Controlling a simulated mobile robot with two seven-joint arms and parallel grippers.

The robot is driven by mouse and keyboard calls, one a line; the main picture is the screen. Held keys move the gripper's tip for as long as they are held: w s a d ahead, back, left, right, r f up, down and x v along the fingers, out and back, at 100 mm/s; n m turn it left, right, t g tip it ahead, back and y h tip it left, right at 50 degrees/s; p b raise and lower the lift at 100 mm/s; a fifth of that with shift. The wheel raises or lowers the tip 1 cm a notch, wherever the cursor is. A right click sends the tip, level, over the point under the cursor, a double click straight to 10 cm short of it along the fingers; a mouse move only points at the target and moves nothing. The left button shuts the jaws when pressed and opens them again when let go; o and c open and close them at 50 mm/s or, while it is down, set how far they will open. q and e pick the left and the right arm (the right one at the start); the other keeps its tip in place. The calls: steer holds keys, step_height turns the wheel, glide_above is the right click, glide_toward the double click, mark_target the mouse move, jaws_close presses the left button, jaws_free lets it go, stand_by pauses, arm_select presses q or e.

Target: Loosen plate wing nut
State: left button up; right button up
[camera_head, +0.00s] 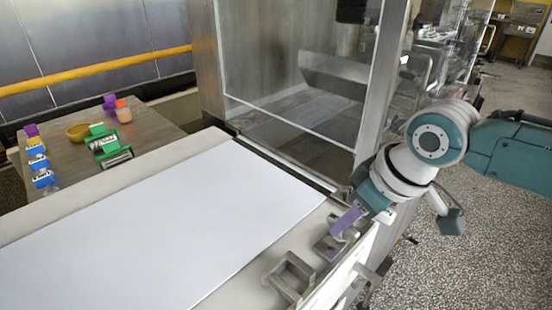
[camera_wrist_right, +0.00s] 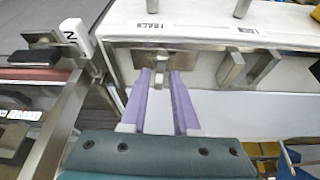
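My right gripper (camera_head: 346,219), with purple fingers, is at the right edge of the conveyor frame in the head view. In the right wrist view the right gripper (camera_wrist_right: 161,76) is open, one finger on each side of a small upright grey metal tab (camera_wrist_right: 160,74), likely the wing nut. Gaps seem to show beside the tab, and I cannot tell whether a finger touches it. Behind the tab is a flat metal plate (camera_wrist_right: 135,58) on the white frame side. In the head view the fingers hide most of this spot. My left gripper is out of view.
A U-shaped metal bracket (camera_head: 290,276) stands along the frame edge; it also shows in the wrist view (camera_wrist_right: 248,68). A white flat belt (camera_head: 160,235) fills the middle. A clear-walled machine (camera_head: 295,70) is behind. A side table (camera_head: 150,128) at left holds coloured items.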

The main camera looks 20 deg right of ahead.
jaws_close()
steer(key=shift+n, duration=0.6)
steer(key=shift+o, duration=1.5)
jaws_free()
steer(key=shift+r, duration=0.1)
